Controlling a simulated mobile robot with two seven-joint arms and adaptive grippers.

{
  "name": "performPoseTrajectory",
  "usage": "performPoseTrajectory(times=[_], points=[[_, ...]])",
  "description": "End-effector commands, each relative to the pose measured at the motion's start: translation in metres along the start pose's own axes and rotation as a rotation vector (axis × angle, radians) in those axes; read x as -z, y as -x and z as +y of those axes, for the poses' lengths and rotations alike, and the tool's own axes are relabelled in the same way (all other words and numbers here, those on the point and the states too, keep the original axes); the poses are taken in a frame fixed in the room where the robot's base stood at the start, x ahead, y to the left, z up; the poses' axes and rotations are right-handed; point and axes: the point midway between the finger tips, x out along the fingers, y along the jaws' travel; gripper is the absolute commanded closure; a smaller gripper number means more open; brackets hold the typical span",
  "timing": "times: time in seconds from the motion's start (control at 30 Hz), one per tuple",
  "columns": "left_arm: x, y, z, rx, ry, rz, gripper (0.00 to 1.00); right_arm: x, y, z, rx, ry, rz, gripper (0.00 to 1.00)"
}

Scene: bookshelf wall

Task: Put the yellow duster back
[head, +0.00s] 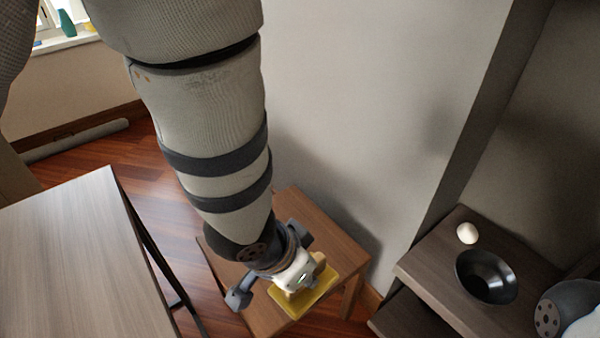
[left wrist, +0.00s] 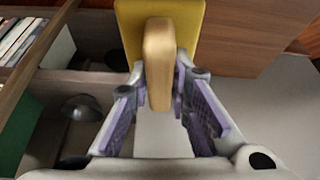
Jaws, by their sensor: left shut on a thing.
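The yellow duster (head: 318,293) is a flat yellow pad with a pale wooden handle. In the head view it shows at the lower middle, over the front right part of a small brown wooden table (head: 335,240). I cannot tell whether it touches the table top. My left gripper (head: 298,277) is shut on the duster's handle. In the left wrist view the handle (left wrist: 158,65) stands between the two purple-padded fingers, with the yellow pad (left wrist: 192,20) behind it.
A dark wood shelf unit (head: 410,268) stands at the right, holding a black bowl (head: 487,276) and a white egg-shaped thing (head: 467,233). A grey-topped table (head: 70,255) is at the left. Books (left wrist: 20,42) show in the left wrist view. A plain wall is behind.

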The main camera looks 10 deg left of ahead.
Motion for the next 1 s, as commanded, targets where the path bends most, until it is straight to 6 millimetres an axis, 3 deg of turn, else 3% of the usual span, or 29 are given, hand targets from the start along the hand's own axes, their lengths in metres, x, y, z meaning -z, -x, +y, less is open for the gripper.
performPoseTrajectory(times=[0.03,0.13,0.23,0.5,0.6,0.87,1.0], points=[[-0.005,-0.025,0.007,-0.019,-0.037,-0.001,1.0,0.003,-0.019,0.0,-0.001,0.001,-0.025,0.05],[-0.002,-0.037,0.016,-0.038,-0.09,0.007,1.0,0.005,-0.028,0.0,-0.002,0.002,-0.036,0.05],[0.001,-0.045,0.012,-0.047,-0.107,0.01,1.0,0.006,-0.032,0.0,-0.002,0.002,-0.041,0.05],[0.005,-0.086,-0.069,-0.047,-0.101,0.011,1.0,0.009,-0.047,0.0,-0.003,0.002,-0.06,0.05],[-0.002,-0.112,-0.088,-0.047,-0.105,0.005,1.0,0.012,-0.055,0.0,-0.003,0.002,-0.07,0.05],[-0.005,-0.139,-0.112,-0.046,-0.107,0.008,1.0,0.014,-0.063,0.0,-0.003,0.002,-0.08,0.05],[-0.016,-0.164,-0.116,-0.047,-0.111,0.002,1.0,0.016,-0.073,0.0,-0.004,0.002,-0.094,0.05]])
